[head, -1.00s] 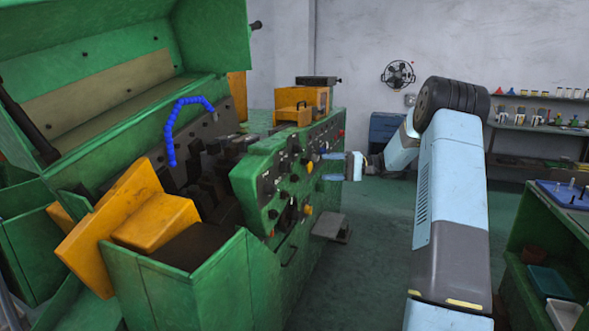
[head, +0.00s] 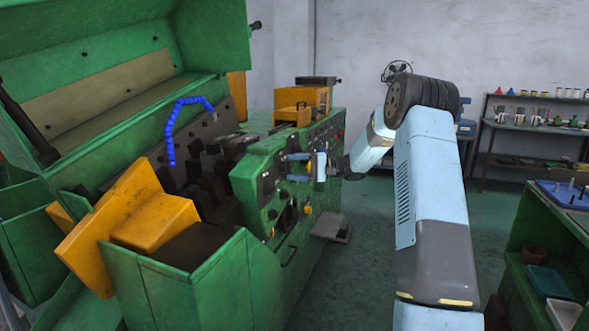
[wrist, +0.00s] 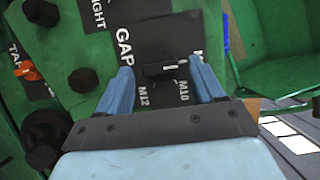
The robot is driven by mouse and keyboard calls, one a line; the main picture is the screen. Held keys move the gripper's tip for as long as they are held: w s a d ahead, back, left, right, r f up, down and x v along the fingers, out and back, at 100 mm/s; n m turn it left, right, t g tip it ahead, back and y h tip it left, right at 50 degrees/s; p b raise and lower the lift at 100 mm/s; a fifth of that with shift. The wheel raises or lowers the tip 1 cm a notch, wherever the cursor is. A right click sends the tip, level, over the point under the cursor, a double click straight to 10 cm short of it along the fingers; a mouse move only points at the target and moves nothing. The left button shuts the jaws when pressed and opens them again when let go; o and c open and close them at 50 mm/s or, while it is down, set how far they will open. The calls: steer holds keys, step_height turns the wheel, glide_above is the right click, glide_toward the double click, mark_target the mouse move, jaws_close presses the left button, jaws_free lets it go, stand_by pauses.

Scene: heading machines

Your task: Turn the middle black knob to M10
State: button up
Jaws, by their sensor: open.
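The black knob (wrist: 158,74) with a white pointer mark sits on a dark label plate in the wrist view. "GAP" is printed to its left, "M12" and "M10" on the near side, and a partly hidden label at the upper right. Its white mark points roughly right, not at M10. My gripper (wrist: 161,68) is open, with one blue finger on each side of the knob; contact with it cannot be told. In the head view my gripper (head: 290,167) is at the front of the green machine's control panel (head: 258,168), and I cannot make out this knob there.
Other black knobs (wrist: 83,80) and an orange knob (wrist: 25,71) stand left of my gripper in the wrist view. A grey pedal-like box (head: 331,228) juts out below the panel. Open floor lies between the machine and the green bench (head: 530,225) at right.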

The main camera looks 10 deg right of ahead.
steer(key=shift+w+a, duration=0.15)
steer(key=shift+a, duration=0.4)
steer(key=shift+c, duration=0.5)
steer(key=c, duration=0.9)
steer(key=shift+d, duration=0.45)
steer(key=shift+c, duration=0.3)
steer(key=shift+a+m, duration=0.3)
steer(key=m, duration=0.1)
steer(key=m+t+y, duration=0.1)
steer(key=m, duration=0.3)
steer(key=shift+a+f+t+y, duration=0.25)
steer(key=shift+f+t+y, duration=0.05)
steer(key=m+t, duration=0.1)
steer(key=m, duration=0.1)
steer(key=m+t, duration=0.1)
steer(key=m, duration=0.2)
steer(key=m+t, duration=0.1)
steer(key=m, duration=0.1)
steer(key=shift+s+a+f+m+y, duration=0.2)
steer(key=shift+s+m+y, duration=0.1)
steer(key=shift+y, duration=0.1)
steer(key=shift+m, duration=0.3)
